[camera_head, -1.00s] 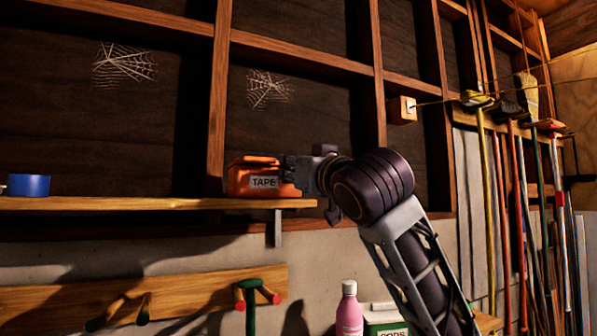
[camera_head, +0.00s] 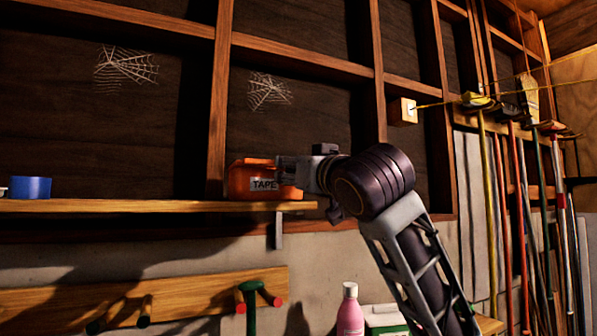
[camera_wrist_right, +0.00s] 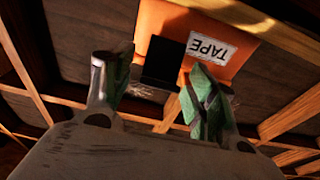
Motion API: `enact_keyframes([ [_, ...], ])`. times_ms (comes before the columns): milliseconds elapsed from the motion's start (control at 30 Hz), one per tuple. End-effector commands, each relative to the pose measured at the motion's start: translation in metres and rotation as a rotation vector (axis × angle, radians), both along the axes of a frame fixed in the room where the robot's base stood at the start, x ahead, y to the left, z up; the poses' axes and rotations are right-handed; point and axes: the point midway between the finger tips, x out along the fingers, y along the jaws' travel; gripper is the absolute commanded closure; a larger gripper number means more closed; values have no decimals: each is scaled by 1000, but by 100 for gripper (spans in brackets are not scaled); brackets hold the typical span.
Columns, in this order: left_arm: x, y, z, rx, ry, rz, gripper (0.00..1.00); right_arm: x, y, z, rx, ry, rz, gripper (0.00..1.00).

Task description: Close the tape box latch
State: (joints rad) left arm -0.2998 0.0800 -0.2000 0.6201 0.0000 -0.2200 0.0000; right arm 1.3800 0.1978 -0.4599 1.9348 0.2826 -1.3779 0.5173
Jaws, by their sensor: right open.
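The orange tape box (camera_head: 240,181) sits near the right end of the wooden shelf (camera_head: 150,206), its white TAPE label facing out. In the right wrist view the box (camera_wrist_right: 235,25) shows with its label upside down. A dark flat piece (camera_wrist_right: 163,62), apparently the latch, lies beside the label; I cannot tell whether it is fastened. My right gripper (camera_head: 285,171) is at the right side of the box front, overlapping it in the head view. Its fingers (camera_wrist_right: 157,78) are apart and empty, with the dark piece seen between them; contact is unclear. My left gripper is out of view.
A blue tape roll (camera_head: 30,187) is on the shelf's left part, with bare shelf between. A metal bracket (camera_head: 278,230) supports the shelf. Below are a peg rail (camera_head: 190,298) and a pink bottle (camera_head: 350,312). Long-handled tools (camera_head: 520,200) stand at the right.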

Motion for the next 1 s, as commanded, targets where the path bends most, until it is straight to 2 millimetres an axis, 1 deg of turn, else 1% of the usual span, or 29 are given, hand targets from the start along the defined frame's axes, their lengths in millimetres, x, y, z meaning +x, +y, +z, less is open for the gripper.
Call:
enact_keyframes([
  [67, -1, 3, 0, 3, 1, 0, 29, 0, 0, 0, 0, 0, 0, 43],
  [267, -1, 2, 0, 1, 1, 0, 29, -5, -2, -1, 0, 1, 0, 43],
  [467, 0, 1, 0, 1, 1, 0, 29, -19, -6, -3, 1, 0, 0, 43],
  [1000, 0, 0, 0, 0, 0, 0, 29, -82, -27, -15, 0, -1, 0, 43],
])
